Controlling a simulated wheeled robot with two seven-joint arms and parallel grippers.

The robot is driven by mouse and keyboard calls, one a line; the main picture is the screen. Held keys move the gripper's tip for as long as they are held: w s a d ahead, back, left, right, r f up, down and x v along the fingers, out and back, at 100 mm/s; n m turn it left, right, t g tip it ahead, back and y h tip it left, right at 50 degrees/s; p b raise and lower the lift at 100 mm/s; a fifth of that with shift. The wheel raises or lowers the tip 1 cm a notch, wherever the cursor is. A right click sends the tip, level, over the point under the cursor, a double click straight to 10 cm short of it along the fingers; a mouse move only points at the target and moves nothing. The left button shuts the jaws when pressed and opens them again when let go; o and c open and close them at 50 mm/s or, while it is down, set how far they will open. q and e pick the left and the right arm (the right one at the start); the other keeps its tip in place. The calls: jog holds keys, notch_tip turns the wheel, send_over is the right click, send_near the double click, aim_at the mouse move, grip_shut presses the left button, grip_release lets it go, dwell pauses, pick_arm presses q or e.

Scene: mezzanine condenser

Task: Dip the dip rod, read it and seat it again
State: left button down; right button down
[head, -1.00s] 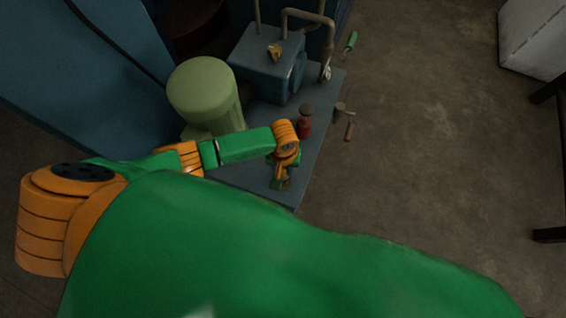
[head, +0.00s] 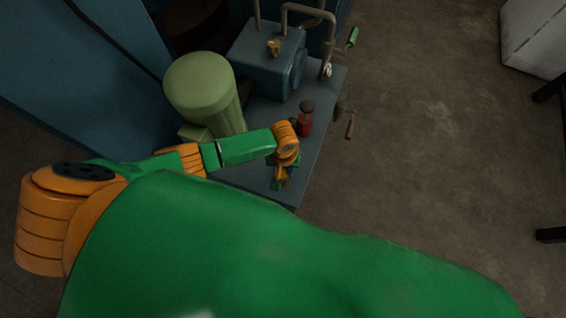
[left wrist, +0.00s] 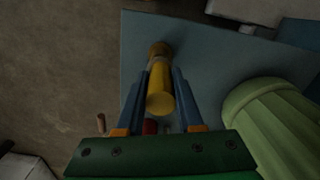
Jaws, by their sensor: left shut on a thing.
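In the left wrist view a yellow cylindrical grip (left wrist: 161,103), apparently the dip rod's handle, stands between the blue fingers of my left gripper (left wrist: 160,92). The gripper is shut on it. A brownish fitting or collar (left wrist: 159,49) shows at the far end of the grip, over the blue-grey base plate. I cannot tell whether the rod is seated in it. In the head view my left gripper (head: 281,180) is over the plate's near end, and the rod itself is not clearly seen. My right gripper is not in view.
A pale green ribbed motor (head: 200,86) stands left of the gripper. A red object with a dark top (head: 306,121) stands beyond it on the base plate (head: 270,112). A blue pump housing (head: 266,58) with pipes is at the back.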

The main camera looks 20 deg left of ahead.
pick_arm(q)
jog(key=shift+f+b, duration=0.75)
jog(key=shift+f, duration=0.25)
jog(key=shift+c, duration=2.3)
grip_release()
notch_tip(320, 180, up, 7)
jog(key=p, duration=0.3)
